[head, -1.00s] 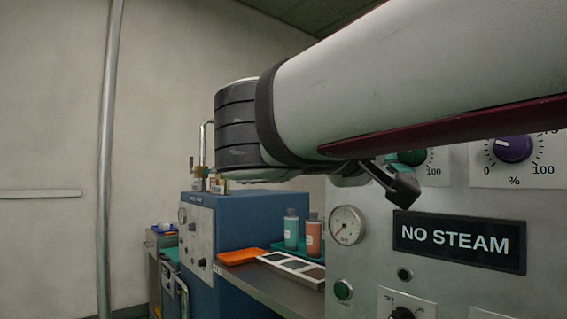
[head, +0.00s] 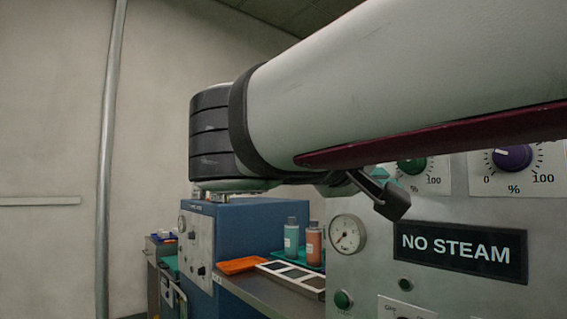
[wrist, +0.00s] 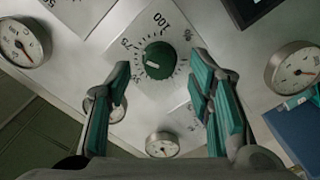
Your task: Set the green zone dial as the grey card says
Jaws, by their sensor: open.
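The green zone dial (wrist: 158,60) sits on a white scale plate with marks including 75 and 100. The dial is partly visible in the head view (head: 411,165), beside my arm. My gripper (wrist: 161,76) is open, with one teal-padded finger on each side of the dial in the picture. It appears apart from the dial and holds nothing. In the head view, my gripper (head: 388,196) is largely hidden behind my arm. I cannot identify the grey card.
A purple dial (head: 512,157) is right of the green one. Below are a NO STEAM sign (head: 458,248), a pressure gauge (head: 347,234) and a green button (head: 343,300). A blue machine (head: 245,235), bottles and an orange tray (head: 243,265) stand farther left.

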